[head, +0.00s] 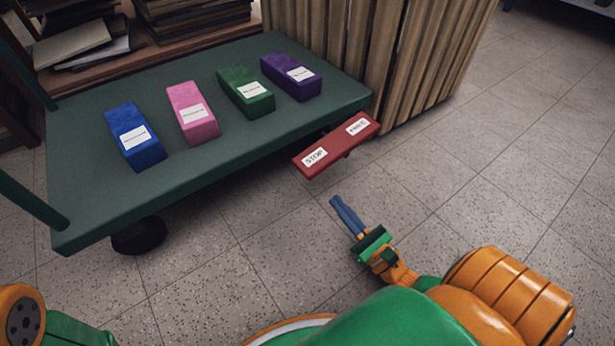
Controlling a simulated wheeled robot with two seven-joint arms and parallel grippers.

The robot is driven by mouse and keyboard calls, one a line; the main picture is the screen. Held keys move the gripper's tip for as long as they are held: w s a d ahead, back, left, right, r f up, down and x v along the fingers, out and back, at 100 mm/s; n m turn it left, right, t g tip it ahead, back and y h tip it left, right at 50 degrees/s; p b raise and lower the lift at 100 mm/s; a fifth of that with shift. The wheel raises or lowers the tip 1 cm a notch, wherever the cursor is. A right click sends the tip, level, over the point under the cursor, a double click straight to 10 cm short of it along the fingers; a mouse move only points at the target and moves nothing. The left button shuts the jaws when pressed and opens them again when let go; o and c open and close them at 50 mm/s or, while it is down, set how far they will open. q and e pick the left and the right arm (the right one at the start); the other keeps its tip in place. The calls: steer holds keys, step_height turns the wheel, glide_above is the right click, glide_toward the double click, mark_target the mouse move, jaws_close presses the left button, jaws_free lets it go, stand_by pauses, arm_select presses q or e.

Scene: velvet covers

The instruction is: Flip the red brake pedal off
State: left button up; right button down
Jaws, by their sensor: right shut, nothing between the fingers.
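The red brake pedal (337,145) sticks out from the right front edge of the green cart (75,220). It carries two white labels; the nearer one reads STOP, and the far one is too small to read surely. Its near left end looks lower in the picture than its far right end; I cannot tell its exact tilt. My right gripper (333,200) is shut and empty, with blue fingers pointing up the picture toward the pedal. It is below the pedal in the picture and apart from it. My left gripper is out of view; only part of my left arm shows at the lower left.
Blue (134,134), pink (192,112), green (245,91) and purple (291,77) velvet-like blocks with white labels lie on the cart. A black wheel (139,236) is beneath it. A slatted wooden panel (385,60) stands behind. Tiled floor (500,180) is clear at right.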

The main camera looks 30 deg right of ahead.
steer(key=b+x, duration=0.2)
steer(key=x, duration=0.8)
